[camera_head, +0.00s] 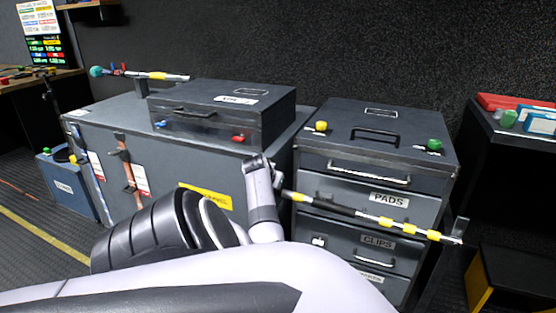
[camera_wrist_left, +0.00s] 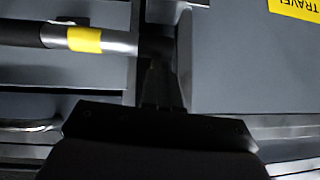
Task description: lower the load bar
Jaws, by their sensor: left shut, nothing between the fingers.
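The load bar (camera_head: 345,210), a dark and silver bar with yellow bands, runs across the front of the drawer cabinet (camera_head: 311,175), sloping down to the right. Its right end is near an upright post (camera_head: 459,228). In the left wrist view the bar (camera_wrist_left: 85,39) comes in from the left, and its dark end lies at the fingertips. My left gripper (camera_wrist_left: 163,85) is shut with nothing held, its fingers close to that end; I cannot tell whether they touch it. My arm hides much of the head view's lower part. My right gripper is not in view.
A dark case (camera_head: 270,115) sits on a long grey chest (camera_head: 85,125) at left; another yellow-banded bar (camera_head: 155,76) is behind it. Green (camera_head: 434,145) and yellow (camera_head: 321,126) knobs are on the cabinet top. A blue box (camera_head: 62,187) stands at far left, a dark shelf (camera_head: 520,150) at right.

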